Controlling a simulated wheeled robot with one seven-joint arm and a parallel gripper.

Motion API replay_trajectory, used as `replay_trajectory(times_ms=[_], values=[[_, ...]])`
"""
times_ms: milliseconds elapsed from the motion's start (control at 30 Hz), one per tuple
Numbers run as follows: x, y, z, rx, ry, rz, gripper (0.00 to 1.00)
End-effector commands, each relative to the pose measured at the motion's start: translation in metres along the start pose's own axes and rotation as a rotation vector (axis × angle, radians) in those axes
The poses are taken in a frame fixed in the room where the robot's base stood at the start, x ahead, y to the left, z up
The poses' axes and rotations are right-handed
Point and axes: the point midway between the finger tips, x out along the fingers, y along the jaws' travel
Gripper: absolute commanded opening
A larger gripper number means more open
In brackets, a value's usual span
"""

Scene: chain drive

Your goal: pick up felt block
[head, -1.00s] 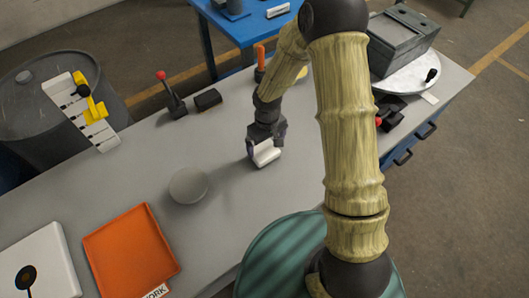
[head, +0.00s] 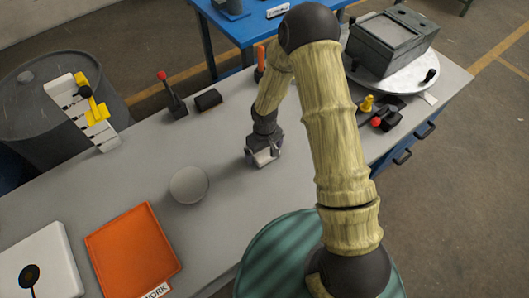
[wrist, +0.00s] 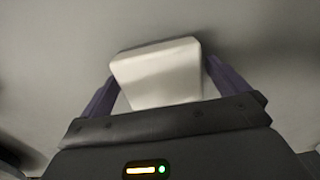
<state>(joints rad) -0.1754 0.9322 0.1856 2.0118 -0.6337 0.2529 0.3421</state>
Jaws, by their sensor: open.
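The felt block (head: 263,158), a small white block, lies on the grey bench, partly hidden by my gripper in the head view. My gripper (head: 262,152) points down over it. In the wrist view the white felt block (wrist: 160,73) sits between the two purple fingers of my gripper (wrist: 165,82). The fingers are open, one on each side of the block. I cannot tell whether either finger touches it.
A round grey disc (head: 188,185) lies left of my gripper. An orange tray (head: 132,250) is at the front left. A black lever with a red knob (head: 172,96) and a dark block (head: 208,99) stand behind. A grey box (head: 392,42) on a round plate is at the back right.

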Motion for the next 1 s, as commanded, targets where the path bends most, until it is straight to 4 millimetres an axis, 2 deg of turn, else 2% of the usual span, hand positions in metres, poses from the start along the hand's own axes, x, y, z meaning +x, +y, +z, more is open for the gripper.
replay_trajectory(times_ms=[233, 400, 467, 767, 867, 1000], values=[[0.0, 0.0, 0.0, 0.0, 0.0, 0.0, 1.0], [0.0, 0.0, 0.0, 0.0, 0.0, 0.0, 0.67], [0.0, 0.0, 0.0, 0.0, 0.0, 0.0, 0.57], [-0.003, 0.0, 0.0, 0.0, 0.001, 0.001, 0.57], [-0.01, 0.001, -0.001, 0.002, 0.002, 0.001, 0.57], [-0.029, 0.001, -0.001, 0.001, 0.004, 0.001, 0.57]])
